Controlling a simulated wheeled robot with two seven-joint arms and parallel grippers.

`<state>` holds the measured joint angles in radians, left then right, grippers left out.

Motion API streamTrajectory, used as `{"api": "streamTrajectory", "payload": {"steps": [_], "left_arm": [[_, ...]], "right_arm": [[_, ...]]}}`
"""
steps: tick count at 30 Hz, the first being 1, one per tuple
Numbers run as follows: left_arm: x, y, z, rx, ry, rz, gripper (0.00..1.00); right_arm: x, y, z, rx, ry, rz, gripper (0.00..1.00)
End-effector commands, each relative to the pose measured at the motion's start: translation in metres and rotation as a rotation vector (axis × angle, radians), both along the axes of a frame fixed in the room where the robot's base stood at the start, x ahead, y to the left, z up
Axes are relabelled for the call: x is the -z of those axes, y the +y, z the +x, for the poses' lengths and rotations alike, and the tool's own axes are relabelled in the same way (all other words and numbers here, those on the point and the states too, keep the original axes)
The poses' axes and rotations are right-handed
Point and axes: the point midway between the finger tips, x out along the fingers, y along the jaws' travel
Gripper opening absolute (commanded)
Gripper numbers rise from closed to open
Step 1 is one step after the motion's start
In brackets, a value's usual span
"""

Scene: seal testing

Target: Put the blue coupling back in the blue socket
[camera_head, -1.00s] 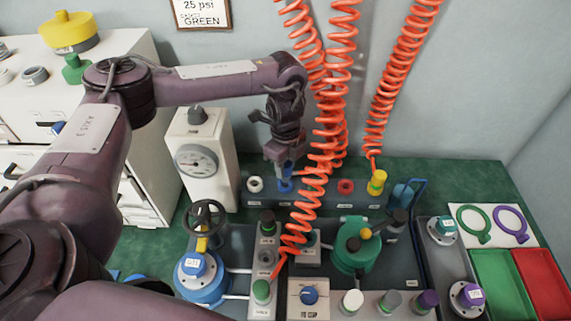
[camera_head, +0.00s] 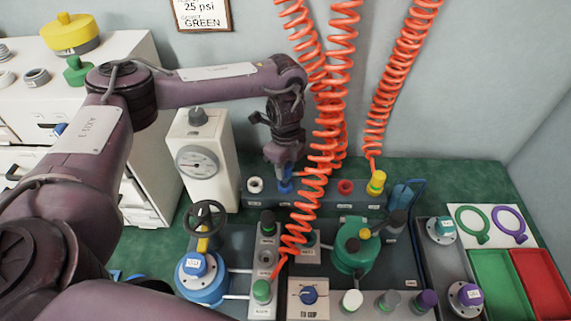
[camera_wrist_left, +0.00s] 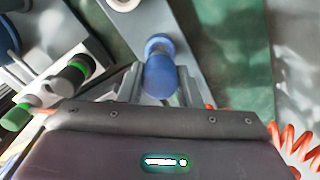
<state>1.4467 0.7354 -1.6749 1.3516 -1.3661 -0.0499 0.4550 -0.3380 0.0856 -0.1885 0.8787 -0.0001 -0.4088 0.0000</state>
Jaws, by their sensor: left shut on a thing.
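My left gripper (camera_head: 285,172) points down over the blue socket in the grey rack (camera_head: 316,196) at the back of the bench. It is shut on the blue coupling (camera_head: 287,177). In the left wrist view the blue coupling (camera_wrist_left: 160,76) sits between the two fingers (camera_wrist_left: 160,88). Another rounded blue part shows just beyond it, on the grey rack. The coupling is at the blue socket, which it and the gripper mostly hide; I cannot tell how deep it sits. My right gripper is out of view.
A white socket (camera_head: 255,185) is left of the blue one. A red socket (camera_head: 345,187) and a yellow coupling (camera_head: 377,182) are to the right. Orange coiled hoses (camera_head: 325,100) hang close beside my gripper. A gauge box (camera_head: 203,158) stands to the left.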

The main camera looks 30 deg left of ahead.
Motion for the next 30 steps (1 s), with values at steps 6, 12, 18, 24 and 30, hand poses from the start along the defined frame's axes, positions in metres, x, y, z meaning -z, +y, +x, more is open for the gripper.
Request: {"api": "streamTrajectory", "payload": {"steps": [6, 12, 18, 24, 30], "left_arm": [[0.0001, -0.0001, 0.0002, 0.000, -0.001, 0.000, 0.07], [-0.0004, -0.0001, 0.0001, 0.000, 0.000, 0.000, 0.07], [-0.0009, 0.0000, 0.0002, 0.000, 0.000, 0.001, 0.07], [0.0000, 0.0001, 0.0003, 0.000, -0.001, 0.001, 0.07], [0.0002, 0.0001, 0.0003, 0.000, -0.001, 0.001, 0.07]], "right_arm": [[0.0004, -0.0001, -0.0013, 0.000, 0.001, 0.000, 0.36], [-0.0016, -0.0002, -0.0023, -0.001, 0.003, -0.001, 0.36], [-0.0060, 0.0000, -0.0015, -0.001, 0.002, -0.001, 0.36], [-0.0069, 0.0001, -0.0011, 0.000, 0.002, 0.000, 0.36], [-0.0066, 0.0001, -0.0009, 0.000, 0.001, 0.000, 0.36]]}}
